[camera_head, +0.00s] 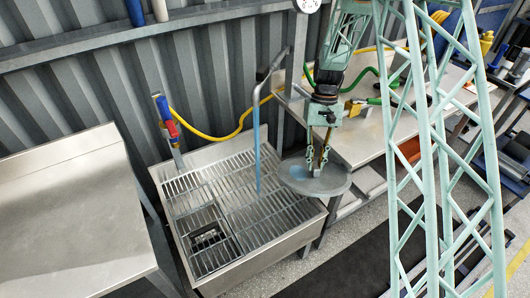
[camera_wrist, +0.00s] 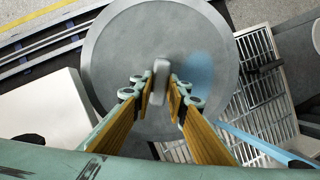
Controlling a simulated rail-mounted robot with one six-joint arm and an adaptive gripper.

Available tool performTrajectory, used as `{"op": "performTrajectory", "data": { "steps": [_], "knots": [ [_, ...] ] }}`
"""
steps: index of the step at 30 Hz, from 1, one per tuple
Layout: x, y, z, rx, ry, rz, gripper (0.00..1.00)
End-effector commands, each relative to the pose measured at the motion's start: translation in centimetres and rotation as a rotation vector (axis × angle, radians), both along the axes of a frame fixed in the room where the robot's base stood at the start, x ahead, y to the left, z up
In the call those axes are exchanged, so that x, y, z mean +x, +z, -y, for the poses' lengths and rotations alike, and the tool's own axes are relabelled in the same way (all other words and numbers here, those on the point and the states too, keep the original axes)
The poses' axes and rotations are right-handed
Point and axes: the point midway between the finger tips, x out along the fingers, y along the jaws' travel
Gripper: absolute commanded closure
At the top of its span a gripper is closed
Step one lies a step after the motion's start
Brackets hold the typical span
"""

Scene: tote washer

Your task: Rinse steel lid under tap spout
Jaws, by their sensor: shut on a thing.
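The round grey steel lid (camera_head: 335,184) is held roughly flat above the right edge of the slatted basin. My gripper (camera_head: 318,166) is shut on its small upright knob. In the wrist view my gripper (camera_wrist: 161,88) has one finger on each side of the knob, and the lid (camera_wrist: 115,55) fills the upper middle. A bluish patch shows on one side of its top. The tap spout (camera_head: 264,73) stands to the left of my gripper. A blue water stream (camera_head: 257,150) falls from it into the basin, just left of the lid.
The basin (camera_head: 270,254) has a slatted grate with a small dark drain box. A steel table (camera_head: 65,215) stands at left and a workbench (camera_head: 360,140) at right. A yellow hose (camera_head: 212,142) hangs along the corrugated wall. A red and blue spray handle (camera_head: 167,118) stands at the basin's back left.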

Motion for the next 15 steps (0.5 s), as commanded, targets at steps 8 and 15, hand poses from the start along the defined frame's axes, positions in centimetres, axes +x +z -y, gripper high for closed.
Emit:
{"op": "performTrajectory", "data": {
  "steps": [8,15],
  "knots": [
    [-1.0,0.0,0.4,0.0,0.0,-0.001,0.97],
    [-1.8,0.0,0.6,0.0,0.0,0.0,0.97]
  ]
}}
